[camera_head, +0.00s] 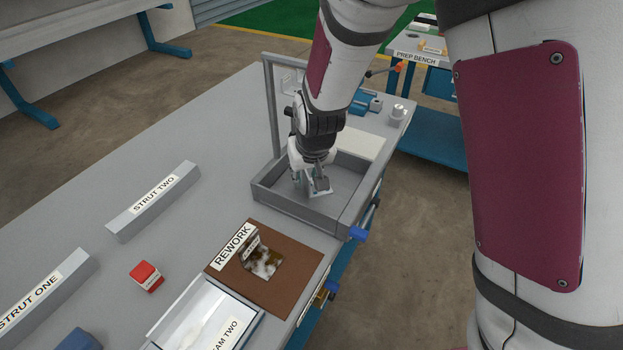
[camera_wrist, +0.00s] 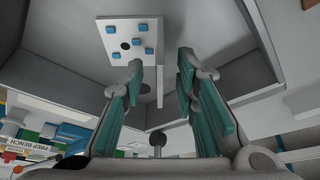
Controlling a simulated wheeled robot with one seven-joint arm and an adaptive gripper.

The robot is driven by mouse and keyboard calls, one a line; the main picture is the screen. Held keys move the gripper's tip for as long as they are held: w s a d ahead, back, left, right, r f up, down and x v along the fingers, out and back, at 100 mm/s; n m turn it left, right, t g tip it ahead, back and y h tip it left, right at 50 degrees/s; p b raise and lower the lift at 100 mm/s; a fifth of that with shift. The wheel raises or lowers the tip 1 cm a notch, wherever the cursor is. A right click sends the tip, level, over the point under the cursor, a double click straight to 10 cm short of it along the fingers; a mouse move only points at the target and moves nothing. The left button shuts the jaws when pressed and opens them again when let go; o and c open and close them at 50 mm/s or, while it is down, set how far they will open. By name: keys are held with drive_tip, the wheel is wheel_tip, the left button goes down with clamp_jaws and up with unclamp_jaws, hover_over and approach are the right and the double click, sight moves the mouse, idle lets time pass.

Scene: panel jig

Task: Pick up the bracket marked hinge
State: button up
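My gripper (camera_head: 316,188) reaches down into a grey tray (camera_head: 297,213) on the bench. In the wrist view my gripper (camera_wrist: 161,68) is open, with its teal-padded fingers apart. A pale bracket (camera_wrist: 117,33) with several small blue pads and a dark hole lies in front of the fingers. Its upright flange (camera_wrist: 160,84) stands between the fingers, with a gap on each side. No hinge mark can be read on it. In the head view the gripper largely hides this bracket. Another bracket (camera_head: 264,262), rusty and blotched, lies on the brown rework mat (camera_head: 290,290); its small label is unreadable.
The tray's raised walls and a grey upright frame (camera_head: 271,110) stand close around my gripper. Strut two (camera_head: 153,203), strut one (camera_head: 40,295) and a red-topped block (camera_head: 146,276) lie to the left. The bench between strut two and the tray is clear.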

clamp_jaws()
drive_tip(key=shift+r, duration=0.8)
wheel_tip(320, 180, up, 6)
drive_tip(key=shift+f+p, duration=0.2)
drive_tip(key=shift+p, duration=0.5)
drive_tip(key=s+d+p, duration=0.3)
drive_tip(key=s+p, duration=0.2)
drive_tip(key=s, duration=1)
drive_tip(key=shift+s+r+p, duration=0.15)
drive_tip(key=shift+s+p, duration=0.1)
drive_tip(key=shift+p, duration=0.95)
